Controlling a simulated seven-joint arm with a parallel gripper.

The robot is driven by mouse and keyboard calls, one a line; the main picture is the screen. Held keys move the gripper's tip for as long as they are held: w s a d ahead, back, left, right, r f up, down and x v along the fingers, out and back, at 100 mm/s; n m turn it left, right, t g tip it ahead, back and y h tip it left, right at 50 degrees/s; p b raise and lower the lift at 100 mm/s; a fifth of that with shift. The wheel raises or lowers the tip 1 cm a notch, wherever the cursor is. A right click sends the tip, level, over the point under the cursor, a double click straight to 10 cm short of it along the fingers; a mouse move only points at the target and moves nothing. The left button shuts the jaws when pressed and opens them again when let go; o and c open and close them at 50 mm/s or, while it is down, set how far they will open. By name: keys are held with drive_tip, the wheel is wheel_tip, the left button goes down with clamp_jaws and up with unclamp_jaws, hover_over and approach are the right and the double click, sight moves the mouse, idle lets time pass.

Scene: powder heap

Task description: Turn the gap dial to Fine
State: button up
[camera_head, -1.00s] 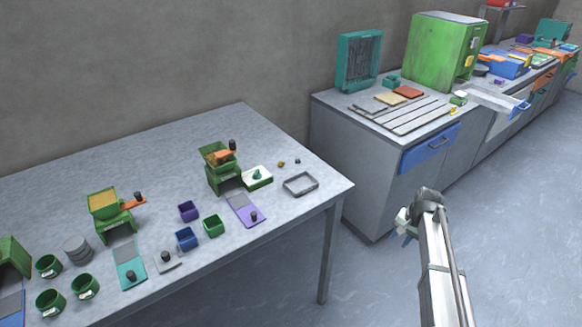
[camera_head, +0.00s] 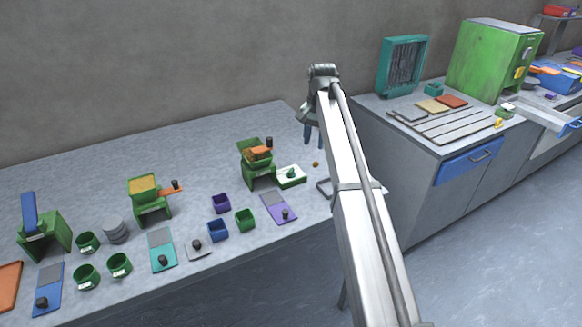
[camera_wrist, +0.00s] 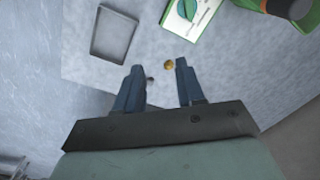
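A small white plate with a green edge and a dark green knob (camera_head: 291,173) lies on the table beside the right-hand green mill; it looks like the gap dial, but its lettering is too small to read. The plate and knob (camera_wrist: 190,10) also show at the top of the wrist view, cut off by the edge. My gripper (camera_head: 313,133) is above the table's right end, apart from the dial. In the wrist view my gripper (camera_wrist: 159,77) has its two blue fingers spread, with nothing held between them.
The green mill (camera_head: 257,172) with an orange slide stands left of the dial. A grey tray (camera_wrist: 114,34) and a small gold piece (camera_wrist: 168,64) lie near my fingers. Several cups and coloured plates fill the table's left. A grey counter (camera_head: 400,150) stands right.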

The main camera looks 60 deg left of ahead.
wheel_tip(320, 180, up, 3)
hover_over(291, 171)
drive_tip(key=shift+n+h, duration=0.3)
drive_tip(key=shift+h, duration=0.1)
wheel_tip(291, 171, down, 13)
drive_tip(key=shift+a+f, duration=0.1)
drive_tip(key=shift+c, duration=0.2)
clamp_jaws()
